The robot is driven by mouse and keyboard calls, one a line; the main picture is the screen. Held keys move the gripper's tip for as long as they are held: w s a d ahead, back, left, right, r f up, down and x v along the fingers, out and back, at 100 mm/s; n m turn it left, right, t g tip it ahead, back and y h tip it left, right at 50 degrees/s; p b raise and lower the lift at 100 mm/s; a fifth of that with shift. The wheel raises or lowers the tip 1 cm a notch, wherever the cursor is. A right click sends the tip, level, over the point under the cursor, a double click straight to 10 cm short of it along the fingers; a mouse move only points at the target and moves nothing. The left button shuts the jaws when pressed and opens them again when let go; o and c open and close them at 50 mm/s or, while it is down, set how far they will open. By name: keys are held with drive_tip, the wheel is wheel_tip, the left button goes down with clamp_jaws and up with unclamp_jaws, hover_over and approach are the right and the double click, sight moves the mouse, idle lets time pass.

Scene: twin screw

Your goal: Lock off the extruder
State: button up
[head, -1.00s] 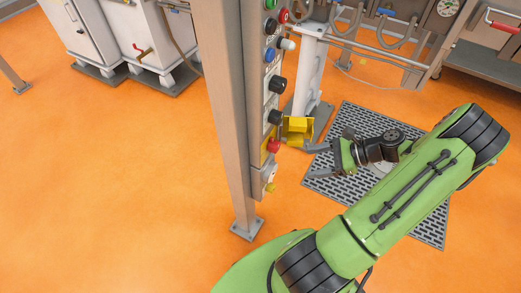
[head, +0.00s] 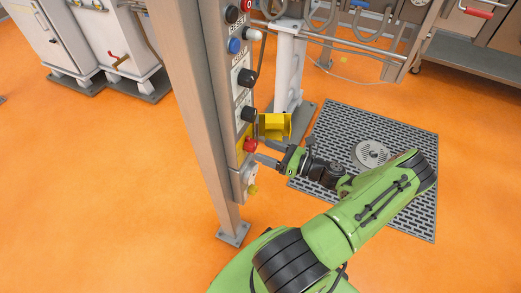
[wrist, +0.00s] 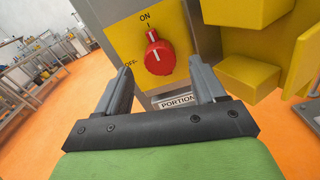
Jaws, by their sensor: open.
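The red rotary switch (wrist: 157,60) sits on a yellow plate (wrist: 118,40) marked ON above and OFF to the left. Its white pointer mark appears to face up towards ON. In the head view the red switch (head: 250,144) is low on the column's control panel. My gripper (head: 261,151) is open in front of it, coming from the right. In the wrist view my gripper's fingers (wrist: 160,72) are apart, one on each side below the knob. I cannot tell whether they touch it. No padlock or tag can be made out.
A yellow open box (head: 274,126) is mounted close to the right of the switch and also fills the wrist view's upper right (wrist: 255,75). A label reading PORTION (wrist: 178,104) is below the plate. Black knobs (head: 246,78) line the panel above. A floor grate (head: 400,215) lies right.

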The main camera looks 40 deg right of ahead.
sight(251, 145)
drive_tip(key=shift+x, duration=1.4)
drive_tip(key=c, duration=1.1)
drive_tip(key=shift+o, duration=0.2)
drive_tip(key=shift+n, duration=0.3)
drive_tip(key=n, duration=0.3)
drive_tip(key=shift+n, duration=0.4)
drive_tip(key=n, duration=0.4)
drive_tip(key=shift+n, duration=0.3)
drive_tip(key=n, duration=0.4)
drive_tip(key=shift+f, duration=0.1)
drive_tip(key=shift+a+n+b, duration=0.1)
drive_tip(key=shift+n+b, duration=0.4)
drive_tip(key=shift+n, duration=2)
